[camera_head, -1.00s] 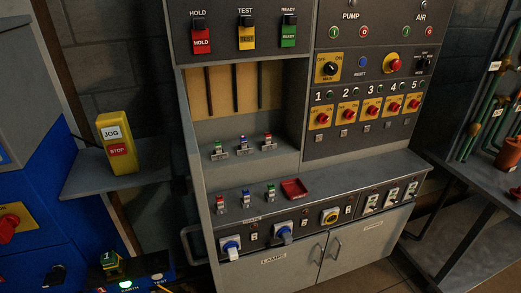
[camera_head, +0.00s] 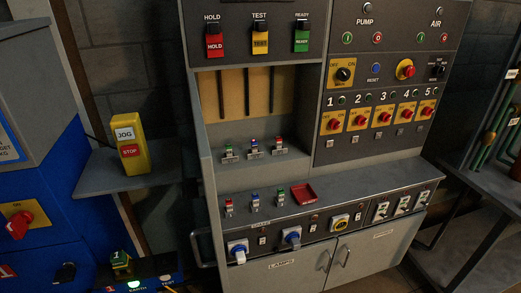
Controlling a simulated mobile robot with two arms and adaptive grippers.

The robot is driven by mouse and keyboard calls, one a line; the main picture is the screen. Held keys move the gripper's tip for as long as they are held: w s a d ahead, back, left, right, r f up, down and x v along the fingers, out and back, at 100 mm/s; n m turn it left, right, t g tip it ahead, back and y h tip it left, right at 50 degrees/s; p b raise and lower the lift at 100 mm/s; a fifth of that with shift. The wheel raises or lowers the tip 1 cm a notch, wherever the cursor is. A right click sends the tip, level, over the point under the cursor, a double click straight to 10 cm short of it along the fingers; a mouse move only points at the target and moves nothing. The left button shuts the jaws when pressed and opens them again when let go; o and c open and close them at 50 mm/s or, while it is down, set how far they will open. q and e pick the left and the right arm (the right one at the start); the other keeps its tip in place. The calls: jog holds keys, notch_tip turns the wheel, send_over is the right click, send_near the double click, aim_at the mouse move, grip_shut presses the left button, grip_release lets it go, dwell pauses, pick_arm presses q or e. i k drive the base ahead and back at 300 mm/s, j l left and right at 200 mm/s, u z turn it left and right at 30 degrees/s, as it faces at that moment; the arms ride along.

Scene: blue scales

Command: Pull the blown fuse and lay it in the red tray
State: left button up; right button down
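Several small fuses stand in holders in two rows. In the recess, a green-topped fuse (camera_head: 229,149), a blue-topped fuse (camera_head: 254,144) and a red-topped fuse (camera_head: 279,142) stand upright. On the lower ledge stand a red fuse (camera_head: 229,205), a blue fuse (camera_head: 255,201) and a green fuse (camera_head: 281,196). I cannot tell from this distance which fuse is blown. The red tray (camera_head: 304,193) lies on the ledge to the right of the green fuse and looks empty. Neither of my grippers is in view.
The grey cabinet ledge (camera_head: 365,184) is clear right of the tray. Blue-handled switches (camera_head: 237,249) stick out of the front below. A yellow jog/stop box (camera_head: 130,143) stands on a side shelf (camera_head: 100,177) at left. A dark table (camera_head: 490,190) stands at right.

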aim_at(254, 145)
jog(key=i+l+u, duration=0.1)
jog(key=l, duration=0.25)
jog(key=i+l+u, duration=0.1)
jog(key=i+l, duration=0.15)
jog(key=i+l+u, duration=0.1)
jog(key=l, duration=0.4)
jog(key=i+l+u, duration=0.1)
jog(key=l, duration=0.25)
jog(key=i+l+u, duration=0.1)
jog(key=i+l, duration=0.15)
jog(key=l, duration=0.15)
jog(key=i+l+u, duration=0.1)
jog(key=l, duration=0.3)
jog(key=i+l, duration=0.1)
jog(key=l, duration=0.35)
jog(key=i+l+u, duration=0.15)
jog(key=l, duration=0.25)
